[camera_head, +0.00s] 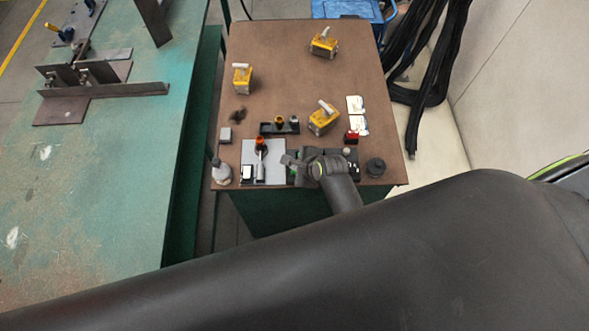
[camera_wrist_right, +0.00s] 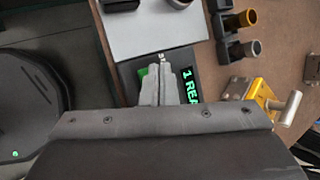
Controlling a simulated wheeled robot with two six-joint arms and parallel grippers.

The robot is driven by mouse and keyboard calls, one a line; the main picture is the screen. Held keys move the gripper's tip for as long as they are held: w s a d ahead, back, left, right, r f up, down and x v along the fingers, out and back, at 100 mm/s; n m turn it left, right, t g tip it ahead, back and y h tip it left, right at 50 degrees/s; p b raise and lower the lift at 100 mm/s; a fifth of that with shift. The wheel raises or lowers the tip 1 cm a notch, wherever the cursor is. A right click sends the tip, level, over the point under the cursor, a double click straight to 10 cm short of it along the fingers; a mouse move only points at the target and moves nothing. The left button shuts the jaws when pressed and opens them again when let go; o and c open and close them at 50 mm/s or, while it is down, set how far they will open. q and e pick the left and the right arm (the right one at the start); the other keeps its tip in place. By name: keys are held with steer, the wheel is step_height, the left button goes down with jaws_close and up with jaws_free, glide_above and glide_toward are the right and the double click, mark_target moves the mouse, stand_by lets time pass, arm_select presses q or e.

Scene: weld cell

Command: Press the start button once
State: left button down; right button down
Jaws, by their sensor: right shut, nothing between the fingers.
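The start button is probably the green patch (camera_wrist_right: 143,73) on a dark control box (camera_wrist_right: 130,82) in the right wrist view, beside my fingers and partly hidden by them. A green lit display (camera_wrist_right: 189,88) with text starting "1 REA" is on the other side of the fingers. My right gripper (camera_wrist_right: 162,62) is shut and empty, its tips over the box near the grey plate's edge. I cannot tell whether they touch the box. In the head view my right gripper (camera_head: 287,160) is at the table's front edge, hiding much of the box. My left gripper is not in view.
A grey plate (camera_head: 249,155) with an orange-topped item (camera_head: 260,143) lies left of the gripper on the brown table (camera_head: 285,60). Several yellow blocks (camera_head: 322,120), a red item (camera_head: 351,137) and a black round item (camera_head: 376,167) stand around. My large dark arm fills the foreground.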

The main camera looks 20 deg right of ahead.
steer(key=shift+f, duration=0.15)
steer(key=shift+f, duration=0.25)
steer(key=shift+f+b, duration=0.3)
steer(key=shift+f, duration=0.2)
stand_by(0.5)
steer(key=shift+r, duration=0.1)
steer(key=shift+r+p, duration=0.85)
steer(key=shift+p, duration=0.3)
steer(key=shift+r, duration=2.45)
